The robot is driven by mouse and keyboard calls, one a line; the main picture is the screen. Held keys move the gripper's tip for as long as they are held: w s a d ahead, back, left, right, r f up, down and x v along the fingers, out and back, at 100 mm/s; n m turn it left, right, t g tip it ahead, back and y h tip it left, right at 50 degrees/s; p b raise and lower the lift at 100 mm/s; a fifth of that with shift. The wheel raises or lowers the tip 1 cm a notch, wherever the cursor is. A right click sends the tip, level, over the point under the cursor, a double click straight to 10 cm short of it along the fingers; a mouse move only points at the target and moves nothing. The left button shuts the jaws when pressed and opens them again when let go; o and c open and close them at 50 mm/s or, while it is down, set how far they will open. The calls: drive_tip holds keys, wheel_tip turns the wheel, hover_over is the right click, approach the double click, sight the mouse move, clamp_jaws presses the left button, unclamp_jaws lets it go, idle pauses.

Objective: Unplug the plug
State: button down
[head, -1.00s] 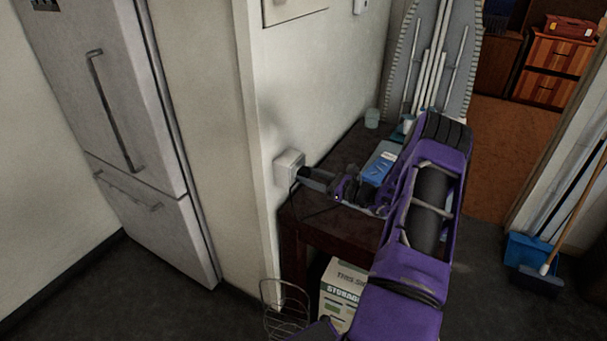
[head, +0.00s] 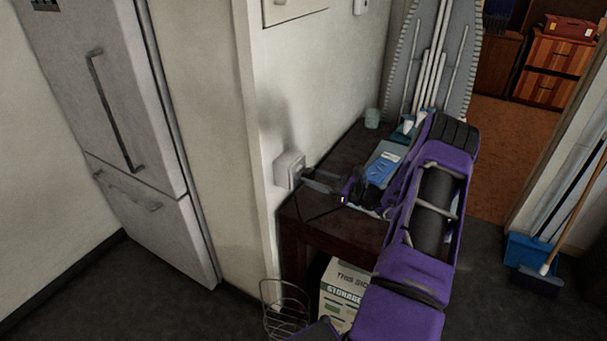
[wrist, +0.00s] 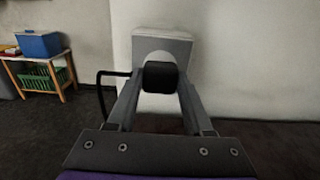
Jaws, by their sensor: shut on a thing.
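A white wall socket box (head: 289,170) is on the wall above the left end of a dark table. It also shows ahead in the wrist view (wrist: 160,33). My gripper (head: 308,179) points at the socket from the right. In the wrist view, my gripper (wrist: 160,70) has its two grey fingers on either side of a black plug (wrist: 160,76) and is shut on it. A black cable (wrist: 104,86) loops out to the left. A grey rounded shape shows around the plug's far end. I cannot tell whether the plug still touches the socket.
The dark table (head: 320,232) lies under my gripper. A blue box (head: 381,167) and a small cup (head: 371,118) stand on it. An ironing board (head: 429,60) leans behind. A wire basket (head: 286,307) and a storage box (head: 343,291) are below. A fridge (head: 125,130) stands left.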

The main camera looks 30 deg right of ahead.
sight(313, 177)
drive_tip(key=shift+v, duration=2.15)
drive_tip(key=shift+s+d, duration=0.1)
